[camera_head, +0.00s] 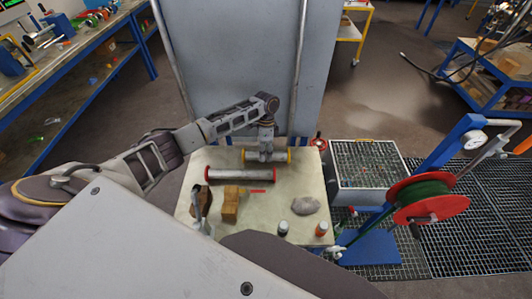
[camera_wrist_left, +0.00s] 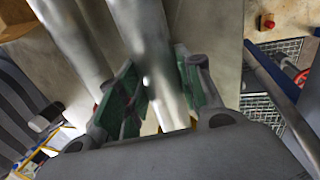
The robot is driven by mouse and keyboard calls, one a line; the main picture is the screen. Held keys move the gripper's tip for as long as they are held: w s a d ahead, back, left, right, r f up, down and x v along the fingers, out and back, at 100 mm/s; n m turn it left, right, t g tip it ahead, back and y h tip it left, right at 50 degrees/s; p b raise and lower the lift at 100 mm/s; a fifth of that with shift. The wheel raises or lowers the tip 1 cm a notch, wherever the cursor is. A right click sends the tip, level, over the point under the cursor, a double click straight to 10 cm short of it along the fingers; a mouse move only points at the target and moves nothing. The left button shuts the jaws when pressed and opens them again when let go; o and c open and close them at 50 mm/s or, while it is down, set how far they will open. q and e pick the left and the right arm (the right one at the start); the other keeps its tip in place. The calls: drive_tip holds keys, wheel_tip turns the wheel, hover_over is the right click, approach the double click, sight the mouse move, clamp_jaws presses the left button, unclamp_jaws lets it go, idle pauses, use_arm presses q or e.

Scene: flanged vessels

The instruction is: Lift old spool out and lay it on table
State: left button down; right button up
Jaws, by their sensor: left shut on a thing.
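A short grey spool with yellow end rings (camera_head: 280,156) is at the far part of the table (camera_head: 290,185). My left gripper (camera_head: 265,152) reaches down onto its middle and is shut on it. In the left wrist view the green finger pads (camera_wrist_left: 155,90) sit on both sides of this bright metal tube (camera_wrist_left: 150,50). Whether it touches the table I cannot tell. A longer grey spool with red end rings (camera_head: 235,175) lies nearer on the table.
A wooden block (camera_head: 230,205), a grey stone-like lump (camera_head: 305,205) and two small bottles (camera_head: 283,228) (camera_head: 321,229) stand on the table. A grated tank (camera_head: 368,165) and a red reel (camera_head: 425,198) are to the right. A tall grey panel (camera_head: 240,70) rises behind.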

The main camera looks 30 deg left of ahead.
use_arm(q)
drive_tip(key=shift+f, duration=0.25)
idle(0.4)
drive_tip(key=c, duration=0.9)
unclamp_jaws()
